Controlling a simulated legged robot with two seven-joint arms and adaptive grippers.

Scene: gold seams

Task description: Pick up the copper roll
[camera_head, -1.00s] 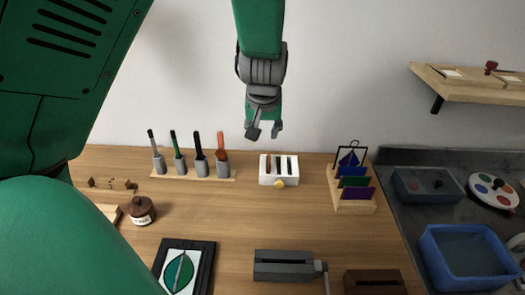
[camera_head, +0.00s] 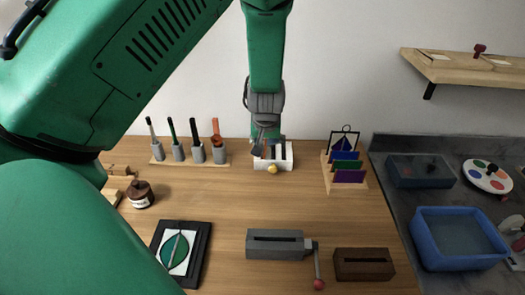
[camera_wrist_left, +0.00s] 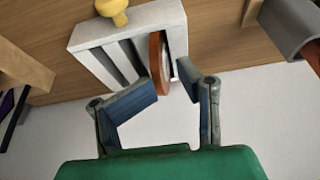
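The copper roll (camera_wrist_left: 156,62) stands on edge in a slot of the white slotted holder (camera_wrist_left: 90,35) with a yellow knob. It shows in the left wrist view as a thin orange-brown disc. My left gripper (camera_wrist_left: 167,82) is open, its two blue-padded fingers on either side of the roll's near edge, with no clear contact seen. In the head view, the left gripper (camera_head: 266,143) is over the left part of the holder (camera_head: 287,158) and hides most of the roll. My right gripper is not in view.
A rack of handled tools (camera_head: 198,153) stands left of the holder, and a rack of coloured sheets (camera_head: 346,178) stands right. A grey vise-like block (camera_head: 275,243), a dark brown block (camera_head: 363,264) and a framed leaf panel (camera_head: 180,252) lie nearer. The wood between is clear.

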